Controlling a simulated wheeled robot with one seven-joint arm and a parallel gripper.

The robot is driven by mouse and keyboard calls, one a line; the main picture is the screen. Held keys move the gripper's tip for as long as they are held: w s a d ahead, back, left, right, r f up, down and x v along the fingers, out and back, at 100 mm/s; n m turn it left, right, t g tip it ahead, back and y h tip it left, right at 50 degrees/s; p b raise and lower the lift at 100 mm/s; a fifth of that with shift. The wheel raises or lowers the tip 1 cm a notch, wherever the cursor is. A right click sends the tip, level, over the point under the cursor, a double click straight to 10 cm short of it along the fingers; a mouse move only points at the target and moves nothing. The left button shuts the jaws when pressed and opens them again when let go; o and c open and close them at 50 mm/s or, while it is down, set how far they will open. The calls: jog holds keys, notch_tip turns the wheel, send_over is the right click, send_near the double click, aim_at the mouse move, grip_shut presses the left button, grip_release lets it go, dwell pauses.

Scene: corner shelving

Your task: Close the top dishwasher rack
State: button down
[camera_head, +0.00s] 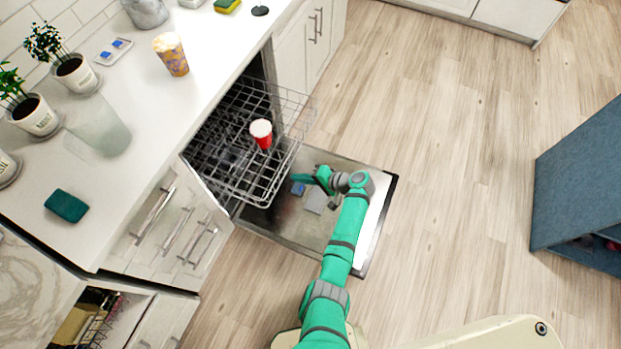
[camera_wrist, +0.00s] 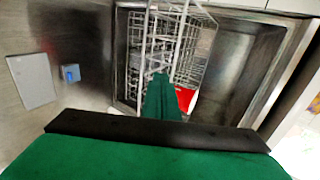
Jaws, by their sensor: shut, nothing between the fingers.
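The top dishwasher rack (camera_head: 225,185) is a grey wire basket pulled out from the dishwasher under the counter. A red cup (camera_head: 262,136) with a pale top stands in it. The open dishwasher door (camera_head: 290,228) lies flat below. My gripper (camera_head: 298,178) is shut and empty, at the rack's front side above the door; whether it touches the rack I cannot tell. In the wrist view the gripper's green finger (camera_wrist: 160,98) points toward the rack wires (camera_wrist: 165,45), with part of the red cup (camera_wrist: 186,98) beside it.
The white counter (camera_head: 120,160) carries potted plants (camera_head: 72,68), a patterned cup (camera_head: 171,54) and a green sponge (camera_head: 67,206). A blue cabinet (camera_head: 580,185) stands at the right. Wooden floor (camera_head: 450,130) between is clear.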

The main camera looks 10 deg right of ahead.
aim_at(281, 173)
jog(key=shift+w+a+f, duration=0.1)
jog(key=shift+w+a, duration=0.6)
jog(key=shift+a, duration=0.2)
jog(key=shift+w+a+f, duration=0.1)
jog(key=shift+w+a, duration=0.55)
jog(key=shift+a, duration=0.25)
jog(key=shift+a, duration=0.1)
jog(key=shift+a, duration=0.1)
